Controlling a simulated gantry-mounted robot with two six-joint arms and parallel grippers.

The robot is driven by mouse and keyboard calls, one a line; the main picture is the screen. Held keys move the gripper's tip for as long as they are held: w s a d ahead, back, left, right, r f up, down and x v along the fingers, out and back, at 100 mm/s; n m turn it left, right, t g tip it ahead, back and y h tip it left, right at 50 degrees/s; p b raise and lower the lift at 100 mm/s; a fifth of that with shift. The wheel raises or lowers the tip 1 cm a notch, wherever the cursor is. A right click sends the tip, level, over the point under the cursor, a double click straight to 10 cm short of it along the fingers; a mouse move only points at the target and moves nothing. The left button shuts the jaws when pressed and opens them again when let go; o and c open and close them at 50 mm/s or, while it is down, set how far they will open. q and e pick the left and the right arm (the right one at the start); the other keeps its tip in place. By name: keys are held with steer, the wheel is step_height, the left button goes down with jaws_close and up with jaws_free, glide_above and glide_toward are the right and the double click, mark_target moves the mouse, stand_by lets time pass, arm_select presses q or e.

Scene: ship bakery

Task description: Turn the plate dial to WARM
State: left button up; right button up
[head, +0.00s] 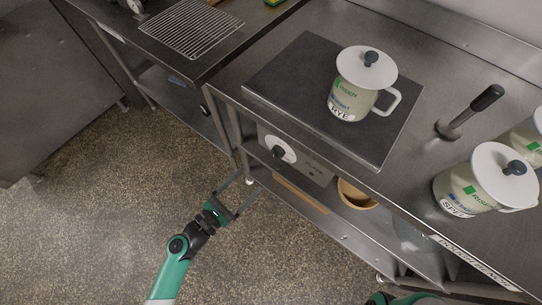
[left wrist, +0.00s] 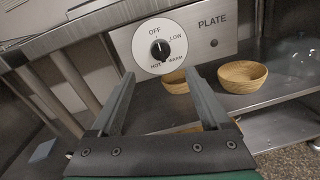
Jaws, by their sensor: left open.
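The plate dial (head: 276,150) is a white disc with a black knob on the grey PLATE panel below the hot plate (head: 290,75). In the left wrist view the dial (left wrist: 160,48) reads OFF at the top, LOW at the right, WARM at the lower right and HOT at the lower left. A small light mark shows on the knob's upper part, seemingly towards OFF. My left gripper (head: 248,182) is open and empty, in front of and below the dial, apart from it. Its two fingers (left wrist: 160,76) point towards the panel.
A white lidded mug marked RYE (head: 350,98) stands on the hot plate. Another lidded mug (head: 470,190) and a black-handled tool (head: 470,110) stand to the right. Wooden bowls (left wrist: 243,77) sit on the shelf below. The floor (head: 120,210) at the left is clear.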

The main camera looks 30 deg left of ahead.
mark_target(277, 153)
arm_select(q)
steer(key=b+x, duration=0.1)
steer(key=x, duration=1)
steer(key=shift+d, duration=0.15)
jaws_close()
